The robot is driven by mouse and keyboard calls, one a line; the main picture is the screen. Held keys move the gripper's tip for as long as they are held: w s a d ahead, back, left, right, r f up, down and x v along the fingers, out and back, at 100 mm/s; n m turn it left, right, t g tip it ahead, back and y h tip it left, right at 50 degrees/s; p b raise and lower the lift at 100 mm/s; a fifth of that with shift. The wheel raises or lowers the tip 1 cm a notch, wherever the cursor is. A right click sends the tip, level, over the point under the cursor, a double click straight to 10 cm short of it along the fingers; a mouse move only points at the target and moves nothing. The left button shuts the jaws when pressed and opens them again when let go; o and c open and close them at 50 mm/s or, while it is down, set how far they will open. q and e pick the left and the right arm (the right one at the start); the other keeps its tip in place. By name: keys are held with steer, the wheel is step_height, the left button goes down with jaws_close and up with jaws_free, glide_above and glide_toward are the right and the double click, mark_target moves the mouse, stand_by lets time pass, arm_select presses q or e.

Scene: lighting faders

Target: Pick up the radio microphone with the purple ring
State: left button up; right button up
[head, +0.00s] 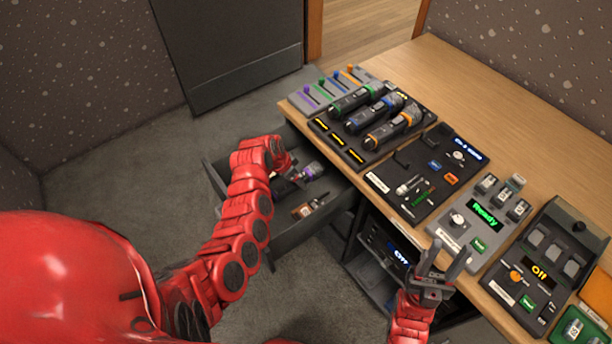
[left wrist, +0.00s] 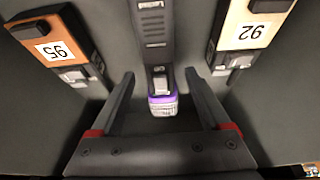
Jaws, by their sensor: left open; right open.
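The radio microphone with the purple ring (head: 312,171) lies in the open drawer. In the left wrist view, its dark body and purple ring (left wrist: 163,101) run lengthwise between my left fingers. My left gripper (left wrist: 160,76) is open, with one finger on each side of the microphone and a visible gap on both sides. In the head view, my left gripper (head: 287,176) is at the drawer, partly hidden by its own wrist. My right gripper (head: 452,262) is open and empty by the desk's front edge.
The open drawer (head: 330,215) also holds tagged items 95 (left wrist: 58,50) and 92 (left wrist: 255,30), one on each side of the microphone. On the desk (head: 455,85) stand a charging rack (head: 365,160) with several microphones, faders (head: 318,92) and control panels (head: 485,215).

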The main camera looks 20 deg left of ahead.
arm_select(q)
steer(key=shift+x, duration=1.15)
jaws_close()
